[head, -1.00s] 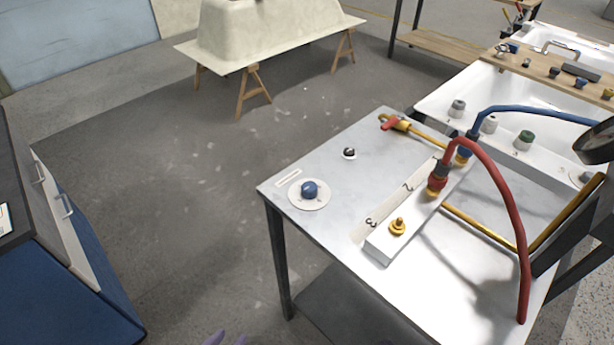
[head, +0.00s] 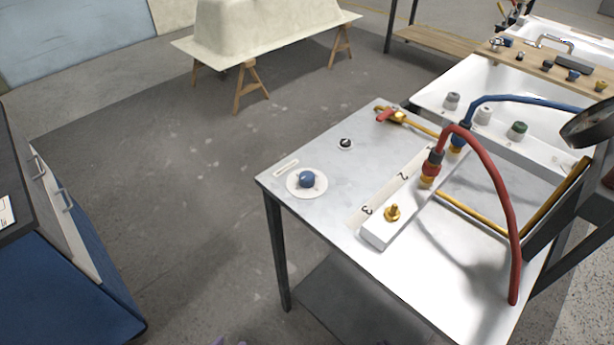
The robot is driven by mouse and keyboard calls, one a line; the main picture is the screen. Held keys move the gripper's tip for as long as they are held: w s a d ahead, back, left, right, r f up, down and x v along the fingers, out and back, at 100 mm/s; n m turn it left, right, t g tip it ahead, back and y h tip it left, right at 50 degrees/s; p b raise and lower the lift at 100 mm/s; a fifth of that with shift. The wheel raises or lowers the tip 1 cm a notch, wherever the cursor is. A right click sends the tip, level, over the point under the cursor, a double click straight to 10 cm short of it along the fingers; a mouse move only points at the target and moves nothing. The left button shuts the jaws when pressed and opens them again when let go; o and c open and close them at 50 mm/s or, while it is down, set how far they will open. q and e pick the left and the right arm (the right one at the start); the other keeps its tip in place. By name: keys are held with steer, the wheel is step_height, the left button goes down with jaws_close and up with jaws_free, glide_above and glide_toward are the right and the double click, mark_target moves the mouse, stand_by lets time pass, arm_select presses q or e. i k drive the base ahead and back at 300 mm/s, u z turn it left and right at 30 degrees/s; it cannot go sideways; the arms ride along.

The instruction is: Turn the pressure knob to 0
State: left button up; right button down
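A blue knob (head: 307,179) sits on a round white dial plate (head: 293,190) at the near left corner of a white-topped table (head: 325,215). It looks like the pressure knob, but its markings are too small to read, so I cannot tell its setting. A small black-and-white round fitting (head: 346,144) is on the tabletop behind it. Neither of my grippers shows clearly. Only a faint purple sliver shows at the bottom edge, and I cannot tell what it is.
A white manifold block (head: 385,236) with brass fittings and red (head: 497,190) and blue (head: 530,100) hoses stands right of the knob. A yellow pipe with a red-handled valve (head: 388,115) lies behind. Drawers (head: 75,235) stand at left; the floor between is clear.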

mark_target(306, 178)
steer(key=k, duration=0.75)
steer(key=u, duration=0.65)
steer(key=i, duration=0.95)
steer(key=u, duration=0.1)
